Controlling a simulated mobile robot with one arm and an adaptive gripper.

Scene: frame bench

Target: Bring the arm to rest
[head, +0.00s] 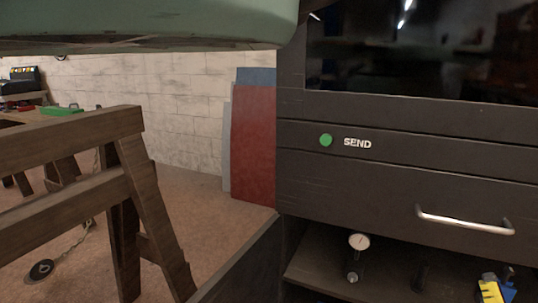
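My gripper is not in view, and I see no part of my arm that I can name with certainty. Whether the gripper is open or holds anything cannot be seen. A large pale green curved body (150,22) hangs across the top left of the head view, and I cannot tell what it belongs to.
A dark cabinet (400,195) fills the right, with a green button (326,140) marked SEND, a drawer handle (465,220) and a dark glossy panel (430,45). Its lower shelf holds a dial gauge (358,241). A wooden trestle (75,130) stands left. Floor between is open.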

